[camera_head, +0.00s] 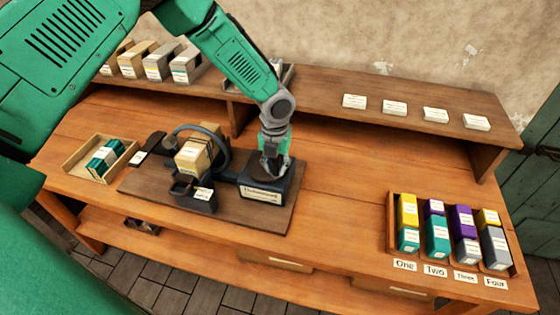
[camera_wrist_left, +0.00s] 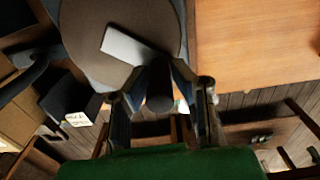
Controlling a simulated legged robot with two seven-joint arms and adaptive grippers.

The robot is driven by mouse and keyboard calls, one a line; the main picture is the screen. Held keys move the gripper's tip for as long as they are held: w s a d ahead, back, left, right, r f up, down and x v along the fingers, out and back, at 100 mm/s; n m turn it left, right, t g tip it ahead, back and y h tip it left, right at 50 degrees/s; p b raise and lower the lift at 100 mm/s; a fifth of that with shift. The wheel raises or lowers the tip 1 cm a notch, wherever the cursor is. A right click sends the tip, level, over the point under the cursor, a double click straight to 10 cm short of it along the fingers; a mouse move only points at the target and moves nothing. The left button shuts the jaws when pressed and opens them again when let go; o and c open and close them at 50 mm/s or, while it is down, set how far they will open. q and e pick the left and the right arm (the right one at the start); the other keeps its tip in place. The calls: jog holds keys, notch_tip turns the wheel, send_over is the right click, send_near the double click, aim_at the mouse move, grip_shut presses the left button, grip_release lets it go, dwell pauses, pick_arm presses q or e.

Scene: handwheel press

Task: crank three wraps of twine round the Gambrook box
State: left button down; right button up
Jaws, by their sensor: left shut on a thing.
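A tan box (camera_head: 194,158) with a white label sits in the wrapping machine, inside its dark ring (camera_head: 224,148). Its label is too small to read, so I cannot tell that it is the Gambrook box. Thin dark lines show on the box, but I cannot count wraps of twine. My left gripper (camera_head: 272,168) is over the dark block at the machine's right end. In the left wrist view my left gripper (camera_wrist_left: 162,95) is shut on a dark upright crank knob (camera_wrist_left: 160,88), beside a round brown disc (camera_wrist_left: 90,35) with a pale bar. My right gripper is out of view.
The machine stands on a dark baseboard (camera_head: 150,190) on the wooden bench. A small tray (camera_head: 72,163) with dark green boxes is at its left. A divided rack (camera_head: 390,228) of coloured boxes is at the right. A raised shelf (camera_head: 320,82) runs along the back. The bench between machine and rack is clear.

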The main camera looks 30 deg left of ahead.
aim_at(262, 176)
pick_arm(q)
jog(key=m, duration=0.1)
jog(key=s+a+m, duration=0.1)
jog(key=m, duration=0.2)
jog(key=shift+s+a+m, duration=0.2)
jog(key=shift+s+m, duration=0.05)
jog(key=shift+m, duration=0.05)
jog(key=shift+s+a+m, duration=0.2)
jog(key=shift+a+m, duration=0.25)
jog(key=shift+m, duration=0.7)
jog(key=shift+s+a+m, duration=0.15)
jog(key=shift+a+m, duration=0.25)
jog(key=shift+m, duration=0.75)
jog(key=c, duration=1.6)
grip_release()
jog(key=shift+o, duration=0.9)
jog(key=shift+w, duration=0.1)
